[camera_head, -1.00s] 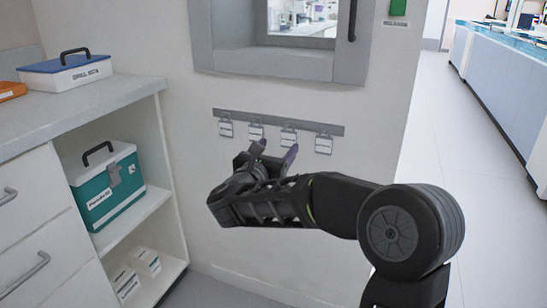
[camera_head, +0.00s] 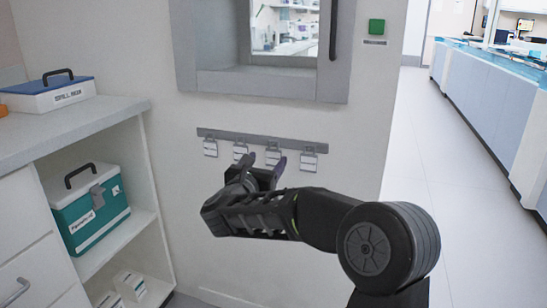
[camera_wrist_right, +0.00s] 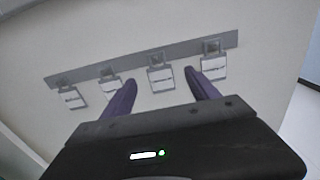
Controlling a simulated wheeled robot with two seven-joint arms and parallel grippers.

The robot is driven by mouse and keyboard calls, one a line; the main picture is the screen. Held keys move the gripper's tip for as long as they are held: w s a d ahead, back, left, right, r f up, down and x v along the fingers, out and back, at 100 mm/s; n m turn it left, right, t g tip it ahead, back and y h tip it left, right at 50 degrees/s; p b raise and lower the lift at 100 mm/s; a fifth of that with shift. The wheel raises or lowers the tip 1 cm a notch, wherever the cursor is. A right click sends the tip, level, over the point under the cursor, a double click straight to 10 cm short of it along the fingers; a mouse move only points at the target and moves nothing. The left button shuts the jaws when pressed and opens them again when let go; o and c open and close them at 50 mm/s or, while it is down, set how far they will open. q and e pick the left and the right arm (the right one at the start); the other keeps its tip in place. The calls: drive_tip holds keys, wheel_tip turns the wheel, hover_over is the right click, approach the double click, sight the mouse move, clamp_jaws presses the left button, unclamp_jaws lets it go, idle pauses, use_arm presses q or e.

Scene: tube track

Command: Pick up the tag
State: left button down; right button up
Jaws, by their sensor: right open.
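Several small white tags hang in a row from a grey rail (camera_head: 222,134) on the wall. They are the far left tag (camera_head: 210,148), a second tag (camera_head: 240,151), a third tag (camera_head: 273,157) and the far right tag (camera_head: 309,161). Their print is too small to read. My right gripper (camera_head: 262,164) is open, with its purple fingertips up near the middle tags. In the right wrist view the third tag (camera_wrist_right: 161,79) shows between the two fingers, apart from both; the gripper's distance from it is hard to tell. My left gripper is not in view.
A grey-framed wall hatch (camera_head: 262,83) is above the rail, with a green button (camera_head: 376,26) to its right. At left, a counter (camera_head: 75,125) holds a blue-lidded box (camera_head: 50,95). A teal case (camera_head: 88,218) stands on the shelf below. Open floor (camera_head: 435,190) lies at right.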

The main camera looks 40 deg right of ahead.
sight(273, 151)
drive_tip(key=x, duration=0.4)
drive_tip(key=shift+w+d+b, duration=0.2)
drive_tip(key=shift+w+b, duration=0.05)
drive_tip(key=shift+b, duration=0.15)
drive_tip(key=shift+c, duration=0.4)
drive_tip(key=c, duration=1.3)
